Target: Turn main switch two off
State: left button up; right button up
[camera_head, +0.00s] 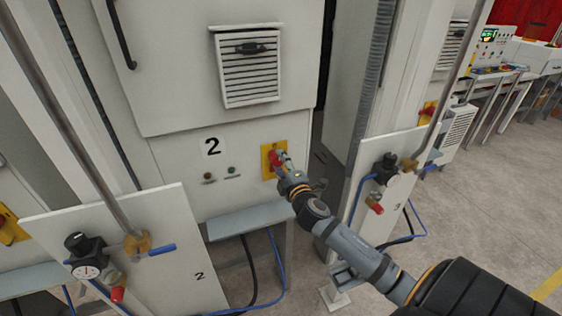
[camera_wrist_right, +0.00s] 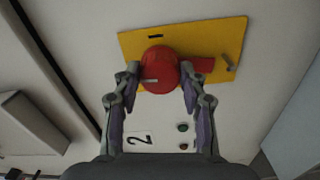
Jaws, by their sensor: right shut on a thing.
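Main switch two is a red rotary knob (camera_wrist_right: 160,72) on a yellow plate (camera_wrist_right: 228,38), fixed to the white cabinet front. In the head view the yellow plate (camera_head: 267,163) is right of the black number 2, and the red knob (camera_head: 275,158) is partly covered by my gripper. My right gripper (camera_wrist_right: 160,82) is shut on the red knob, with one finger on each side of it. It also shows in the head view (camera_head: 282,163), reaching in from the lower right. My left gripper is not in view.
Two small indicators or buttons (camera_head: 220,174) sit left of the switch. A grey ledge (camera_head: 245,219) juts out below it. White panels with gauges and blue hoses stand at the lower left (camera_head: 125,250) and at the right (camera_head: 385,190). Open floor (camera_head: 480,200) lies to the right.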

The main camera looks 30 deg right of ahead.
jog(key=shift+n, duration=0.9)
jog(key=o, duration=1.2)
jog(key=shift+c, duration=0.2)
jog(key=shift+s, duration=0.1)
jog(key=v, duration=1.1)
jog(key=shift+s, duration=0.4)
jog(key=shift+f, duration=0.1)
